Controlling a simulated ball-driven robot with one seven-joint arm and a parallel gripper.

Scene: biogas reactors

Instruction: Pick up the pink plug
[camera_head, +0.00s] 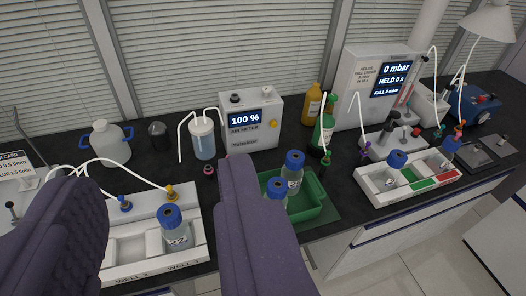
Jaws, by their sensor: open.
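The pink plug (208,170) is a small dark piece with pink on it. It stands on the black bench top in front of the air meter, just left of my right finger's tip in the picture. My gripper (158,176) is open, its two purple padded fingers wide apart in the foreground. Nothing is seen held between them. The plug shows in the gap between the fingers, farther off on the bench. The fingers hide part of the left white rack and part of the green tray.
A white rack (195,253) with a blue-capped bottle (173,228) lies between the fingers. A clear tubed vessel (203,140) and the air meter (252,138) stand behind the plug. The green tray (318,211) holds blue-capped bottles at right. Bare bench surrounds the plug's left side.

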